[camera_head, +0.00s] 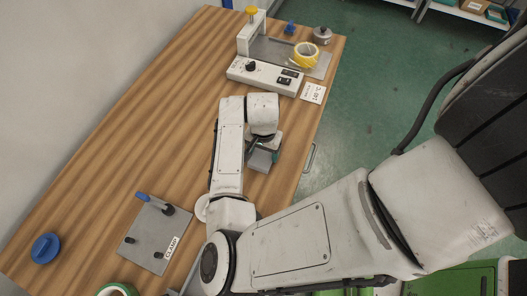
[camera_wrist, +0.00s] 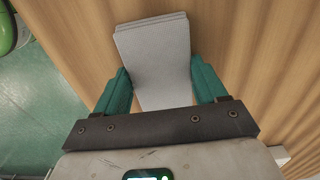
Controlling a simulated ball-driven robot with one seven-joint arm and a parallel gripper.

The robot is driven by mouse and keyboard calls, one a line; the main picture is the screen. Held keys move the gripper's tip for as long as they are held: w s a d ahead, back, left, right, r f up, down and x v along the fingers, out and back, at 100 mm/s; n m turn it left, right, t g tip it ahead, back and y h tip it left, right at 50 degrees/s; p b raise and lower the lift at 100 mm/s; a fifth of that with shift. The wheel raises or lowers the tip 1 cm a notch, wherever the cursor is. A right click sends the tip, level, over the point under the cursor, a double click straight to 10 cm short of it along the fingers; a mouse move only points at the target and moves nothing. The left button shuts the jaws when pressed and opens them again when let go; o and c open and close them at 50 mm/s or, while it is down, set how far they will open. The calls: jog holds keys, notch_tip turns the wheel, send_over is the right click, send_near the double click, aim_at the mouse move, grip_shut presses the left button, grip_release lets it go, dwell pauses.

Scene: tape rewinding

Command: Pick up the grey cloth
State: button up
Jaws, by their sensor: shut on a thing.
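The grey cloth (camera_wrist: 157,52) is a folded, layered pad between the two teal fingers of my gripper (camera_wrist: 162,88) in the wrist view. The fingers are shut on its sides. In the head view the cloth (camera_head: 261,160) shows below my gripper (camera_head: 263,147), near the right edge of the wooden table. My wrist hides part of it there. I cannot tell whether it touches the table.
A machine with a yellow knob (camera_head: 264,75) and a yellow tape roll (camera_head: 306,55) stand at the far end. A grey clamp plate (camera_head: 147,238) and a blue disc (camera_head: 46,248) lie at the near left. The left middle of the table (camera_head: 150,130) is clear.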

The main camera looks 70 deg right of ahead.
aim_at(263, 153)
jog(key=shift+r, duration=0.1)
jog(key=shift+r, duration=0.25)
notch_tip(263, 153, up, 2)
jog(key=shift+r+b, duration=0.2)
jog(key=shift+b, duration=0.35)
jog(key=s+a+r, duration=0.2)
jog(key=r, duration=0.1)
jog(key=s+a+r, duration=0.1)
jog(key=r, duration=0.1)
jog(key=shift+s+a+r+b, duration=0.1)
jog(key=shift+s+r+b, duration=0.05)
jog(key=shift+b, duration=0.2)
jog(key=s+a+r+b, duration=0.2)
jog(key=s+a+r, duration=0.2)
jog(key=s+a, duration=0.2)
jog(key=shift+s+a+r, duration=0.15)
jog(key=shift+s+r, duration=0.15)
jog(key=shift+s, duration=0.2)
